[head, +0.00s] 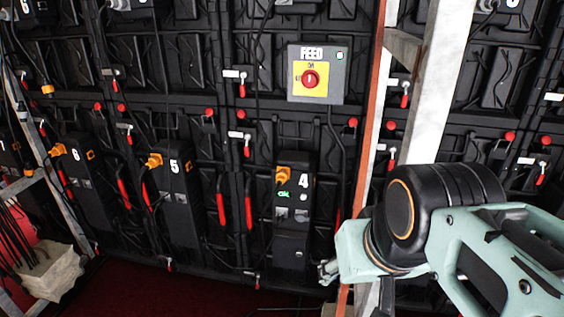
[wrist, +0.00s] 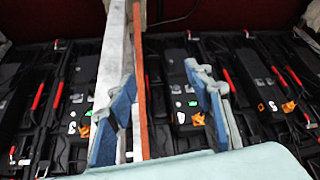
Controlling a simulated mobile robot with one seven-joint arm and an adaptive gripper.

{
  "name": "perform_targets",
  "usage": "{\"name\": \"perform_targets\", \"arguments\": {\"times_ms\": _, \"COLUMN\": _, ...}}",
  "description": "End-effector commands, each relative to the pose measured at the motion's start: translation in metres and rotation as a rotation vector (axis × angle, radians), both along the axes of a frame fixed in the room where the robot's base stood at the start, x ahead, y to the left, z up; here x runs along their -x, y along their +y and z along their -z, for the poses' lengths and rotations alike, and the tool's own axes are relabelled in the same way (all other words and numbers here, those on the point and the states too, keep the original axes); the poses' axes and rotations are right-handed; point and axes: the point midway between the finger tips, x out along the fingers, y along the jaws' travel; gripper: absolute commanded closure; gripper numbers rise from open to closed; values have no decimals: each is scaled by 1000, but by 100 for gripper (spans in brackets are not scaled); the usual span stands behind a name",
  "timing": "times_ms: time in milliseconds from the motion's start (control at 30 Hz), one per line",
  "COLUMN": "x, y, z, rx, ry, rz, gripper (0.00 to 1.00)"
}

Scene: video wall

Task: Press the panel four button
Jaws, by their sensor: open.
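Panel four (head: 292,236) is a tall black box marked 4 on the wall in the head view. It has an orange plug, a small green lit display (head: 284,195) and two small grey squares below that. In the wrist view, which is upside down, panel four (wrist: 177,79) appears between and behind my fingers, partly covered by the right one. I cannot tell which part is its button. My gripper (wrist: 163,74) is open and empty, its blue-padded fingers apart. In the head view its tip (head: 328,271) is low and right of panel four, with no contact visible.
A pale metal post (head: 429,95) with an orange edge stands right of panel four; in the wrist view it crosses between my fingers. Panel five (head: 180,215) and panel six (head: 88,200) are left. A FEED box (head: 333,91) with a red knob is above. Cables hang down the wall.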

Motion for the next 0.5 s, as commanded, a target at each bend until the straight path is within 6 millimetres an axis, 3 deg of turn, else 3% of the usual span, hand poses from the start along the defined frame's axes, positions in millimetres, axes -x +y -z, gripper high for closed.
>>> {"name": "perform_targets", "arguments": {"times_ms": 67, "x": 0, "y": 0, "z": 0, "rx": 0, "ry": 0, "rz": 0, "gripper": 62}}
{"name": "perform_targets", "arguments": {"times_ms": 400, "x": 0, "y": 0, "z": 0, "rx": 0, "ry": 1, "rz": 0, "gripper": 100}}
{"name": "perform_targets", "arguments": {"times_ms": 500, "x": 0, "y": 0, "z": 0, "rx": 0, "ry": 1, "rz": 0, "gripper": 100}}
